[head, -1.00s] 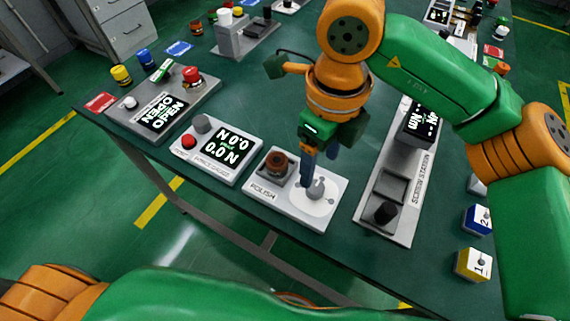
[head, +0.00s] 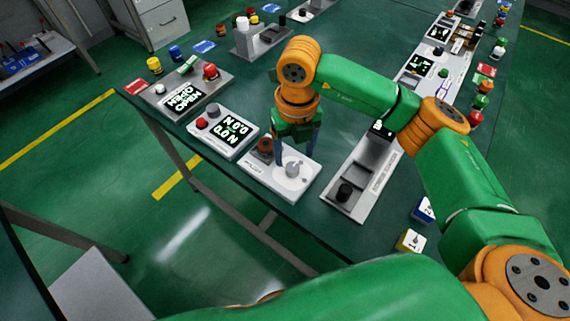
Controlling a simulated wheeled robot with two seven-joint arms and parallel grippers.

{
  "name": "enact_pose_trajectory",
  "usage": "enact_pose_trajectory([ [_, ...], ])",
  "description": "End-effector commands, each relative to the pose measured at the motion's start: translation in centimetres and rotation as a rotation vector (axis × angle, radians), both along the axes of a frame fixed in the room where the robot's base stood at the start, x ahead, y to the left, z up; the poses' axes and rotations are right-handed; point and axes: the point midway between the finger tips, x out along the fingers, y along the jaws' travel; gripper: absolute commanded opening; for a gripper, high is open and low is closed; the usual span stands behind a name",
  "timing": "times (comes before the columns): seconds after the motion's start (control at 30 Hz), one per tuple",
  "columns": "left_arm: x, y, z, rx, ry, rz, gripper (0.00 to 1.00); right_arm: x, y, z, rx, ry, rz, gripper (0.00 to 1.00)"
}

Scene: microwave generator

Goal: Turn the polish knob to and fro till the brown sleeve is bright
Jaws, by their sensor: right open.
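The polish station is a white plate (head: 262,181) near the table's front edge. Its grey knob (head: 293,169) stands on the plate's right part. The brown sleeve (head: 265,145) sits upright in a grey holder on the plate's left part and looks dull brown. My right gripper (head: 297,154) points down with its two fingers apart, over the back of the plate near the knob. It holds nothing. I cannot tell whether a finger touches the knob. My left gripper is out of view.
A force display box (head: 222,132) stands left of the plate, and a long grey screw station (head: 349,209) with a black knob stands to the right. Numbered cubes (head: 411,240) lie at the right front edge. Bare green table separates the stations.

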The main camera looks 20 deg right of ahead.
Motion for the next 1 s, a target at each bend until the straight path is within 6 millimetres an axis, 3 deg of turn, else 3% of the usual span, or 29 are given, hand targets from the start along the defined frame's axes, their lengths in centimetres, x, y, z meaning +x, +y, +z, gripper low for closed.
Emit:
enact_pose_trajectory([
  [0.23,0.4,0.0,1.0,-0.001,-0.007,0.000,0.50,-0.1,0.0,-4.5,0.000,0.005,0.002,0.72],
  [0.53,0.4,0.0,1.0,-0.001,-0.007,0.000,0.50,-0.1,0.0,-5.5,0.000,0.001,0.006,0.72],
  [0.57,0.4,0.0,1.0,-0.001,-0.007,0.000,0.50,-0.1,0.1,-5.5,0.000,0.001,0.006,0.69],
  [0.8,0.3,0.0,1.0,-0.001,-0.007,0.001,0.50,0.0,0.1,-5.5,0.000,0.001,0.006,0.04],
  [0.83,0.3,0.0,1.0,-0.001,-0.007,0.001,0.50,0.0,0.1,-5.5,0.000,0.001,0.006,0.00],
  [1.0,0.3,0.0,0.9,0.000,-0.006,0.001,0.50,0.0,0.1,-5.5,0.000,0.000,0.010,0.00],
])
